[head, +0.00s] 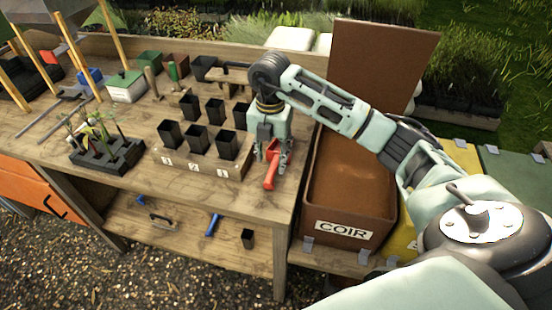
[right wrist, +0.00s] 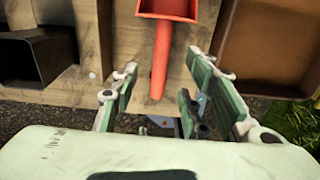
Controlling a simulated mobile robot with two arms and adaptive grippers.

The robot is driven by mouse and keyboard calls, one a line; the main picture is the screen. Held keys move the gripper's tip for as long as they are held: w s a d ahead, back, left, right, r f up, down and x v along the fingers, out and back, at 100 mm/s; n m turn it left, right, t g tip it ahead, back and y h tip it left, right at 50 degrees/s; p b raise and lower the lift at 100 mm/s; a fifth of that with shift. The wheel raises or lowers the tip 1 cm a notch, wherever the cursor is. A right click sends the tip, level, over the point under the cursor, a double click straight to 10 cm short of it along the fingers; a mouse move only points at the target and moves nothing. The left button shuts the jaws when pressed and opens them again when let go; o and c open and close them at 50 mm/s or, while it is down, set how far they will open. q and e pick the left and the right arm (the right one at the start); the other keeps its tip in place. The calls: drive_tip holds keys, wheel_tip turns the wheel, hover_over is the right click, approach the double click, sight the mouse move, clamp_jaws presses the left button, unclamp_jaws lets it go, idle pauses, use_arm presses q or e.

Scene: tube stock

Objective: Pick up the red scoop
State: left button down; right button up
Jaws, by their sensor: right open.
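The red scoop (head: 270,178) lies on the wooden bench top near its front right corner, beside the coir bin. In the right wrist view its pan (right wrist: 168,8) is at the top and its handle (right wrist: 160,62) points down the picture. My right gripper (head: 274,162) points down over the scoop and partly hides it in the head view. Its fingers are open, one on each side of the handle, with visible gaps between. Whether the fingertips are at the handle's height I cannot tell. My left gripper is not in view.
A rack of black pots (head: 227,144) stands just left of the gripper. The coir bin (head: 349,190), with its lid raised, is close on the right. A black seedling tray (head: 105,153) sits further left. The bench's front edge is close to the scoop.

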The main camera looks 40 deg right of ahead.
sight(272, 167)
wheel_tip(272, 167, down, 6)
drive_tip(key=shift+w+d+r+p, duration=0.1)
drive_tip(key=shift+r+p, duration=0.15)
drive_tip(key=shift+p, duration=0.85)
drive_tip(key=shift+f, duration=0.35)
drive_tip(key=shift+c, duration=0.4)
clamp_jaws()
